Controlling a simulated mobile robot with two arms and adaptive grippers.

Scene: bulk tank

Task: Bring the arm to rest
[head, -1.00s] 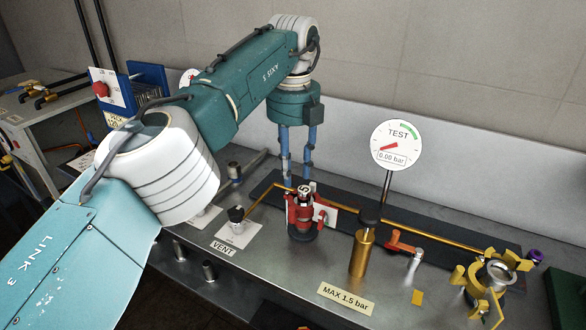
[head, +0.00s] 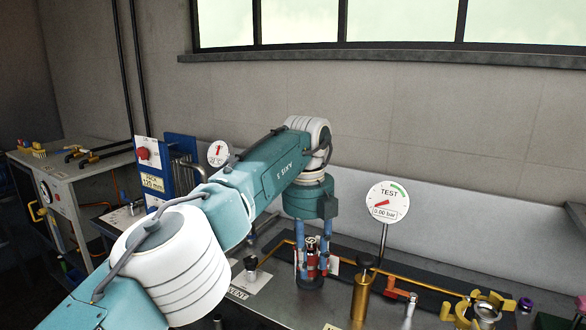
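My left gripper (head: 314,272) hangs from the teal and white arm, pointing down over the metal bench. Its two blue fingers are apart, one on each side of the metal top of a red fitting (head: 312,262). Whether they touch the fitting I cannot tell. The fingers partly hide the fitting. My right gripper is not in view.
A TEST gauge (head: 387,203) reading 0.00 bar stands behind a brass cylinder (head: 362,296). A red-handled valve (head: 400,295) and a yellow clamp (head: 487,306) are to the right. A black-knobbed valve (head: 251,268) is left of the fitting. A wall with windows rises behind.

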